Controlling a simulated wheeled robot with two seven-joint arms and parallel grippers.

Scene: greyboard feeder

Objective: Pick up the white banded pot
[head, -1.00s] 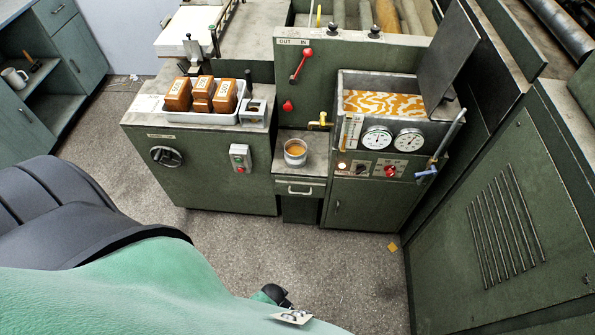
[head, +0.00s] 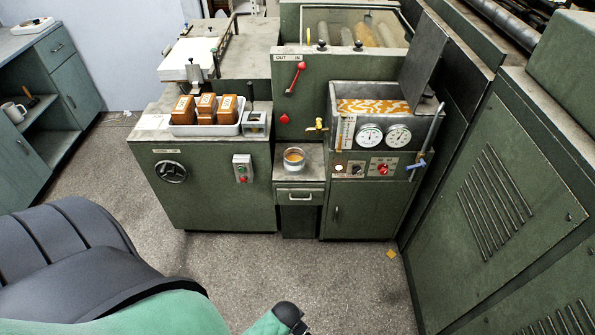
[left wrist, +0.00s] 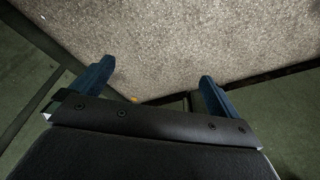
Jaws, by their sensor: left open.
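The white banded pot (head: 294,164) stands upright on a small grey ledge (head: 311,176) above a drawer, between two green cabinets in the head view. It is small, with a darker band and an orange-brown content or top. My left gripper (left wrist: 155,72) shows in the left wrist view, with two blue fingers spread wide and nothing between them. It points at the speckled floor, and the pot is not in that view. In the head view my arm shows at the bottom, well short of the pot, but the fingers cannot be made out. My right gripper is not in view.
A white tray (head: 223,129) with brown blocks stands left of the ledge. A tall green panel with a red lever (head: 295,77) rises behind the pot. A brass tap (head: 317,126) and a gauge cabinet (head: 357,209) are right. The floor in front is mostly clear.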

